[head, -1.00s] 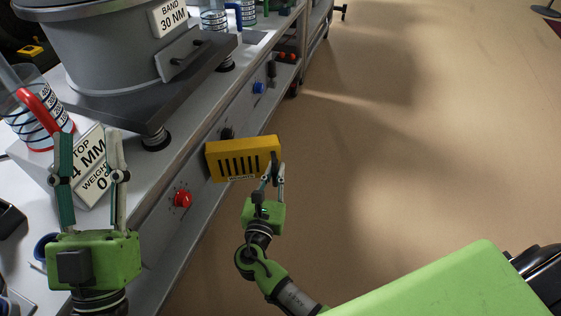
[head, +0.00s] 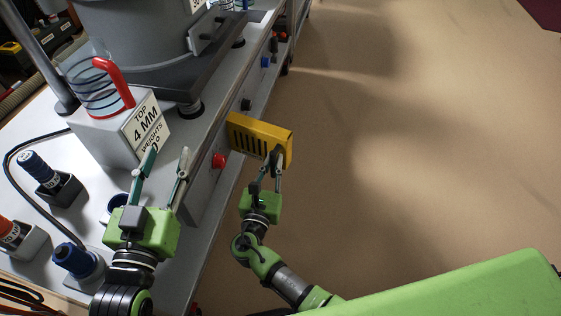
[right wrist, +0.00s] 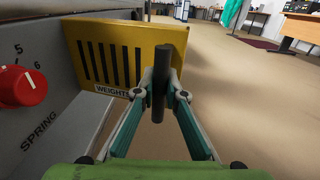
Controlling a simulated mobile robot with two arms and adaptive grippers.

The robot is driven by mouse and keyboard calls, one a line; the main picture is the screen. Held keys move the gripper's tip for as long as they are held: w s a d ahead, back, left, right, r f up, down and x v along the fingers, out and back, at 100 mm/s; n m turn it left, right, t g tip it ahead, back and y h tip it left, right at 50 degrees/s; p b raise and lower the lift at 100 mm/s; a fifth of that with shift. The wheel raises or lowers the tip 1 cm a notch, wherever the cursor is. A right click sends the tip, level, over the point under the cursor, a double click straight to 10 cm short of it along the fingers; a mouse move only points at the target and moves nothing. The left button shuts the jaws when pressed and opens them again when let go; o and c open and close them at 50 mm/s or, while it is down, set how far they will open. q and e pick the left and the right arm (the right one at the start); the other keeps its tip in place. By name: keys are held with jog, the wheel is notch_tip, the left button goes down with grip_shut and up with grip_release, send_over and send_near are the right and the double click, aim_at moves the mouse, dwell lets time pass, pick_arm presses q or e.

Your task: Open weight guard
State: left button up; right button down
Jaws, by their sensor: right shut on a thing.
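The weight guard (head: 260,137) is a yellow slotted panel on the front of the bench. It stands out at an angle from the bench face, its left edge at the bench and its right end over the floor side. In the right wrist view the guard (right wrist: 100,62) shows a "WEIGHTS" label and a dark upright handle bar (right wrist: 160,75). My right gripper (head: 272,163) is shut on this handle; the fingers (right wrist: 163,92) close around it in the wrist view. What lies behind the guard is hidden. My left gripper (head: 167,158) is open and empty, near the sign box.
A red knob (head: 218,161) sits on the bench front left of the guard. The white sign box (head: 100,140) carries a jar with a red handle (head: 113,82). Several bottles in holders stand on the bench at left. The floor (head: 400,150) at right is clear.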

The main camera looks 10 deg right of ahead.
jog(key=shift+s+f, duration=0.2)
jog(key=shift+s, duration=0.05)
jog(key=c, duration=2.4)
grip_release()
jog(key=shift+o, duration=0.2)
jog(key=shift+r, duration=0.1)
jog(key=shift+a, duration=0.1)
jog(key=v, duration=1.2)
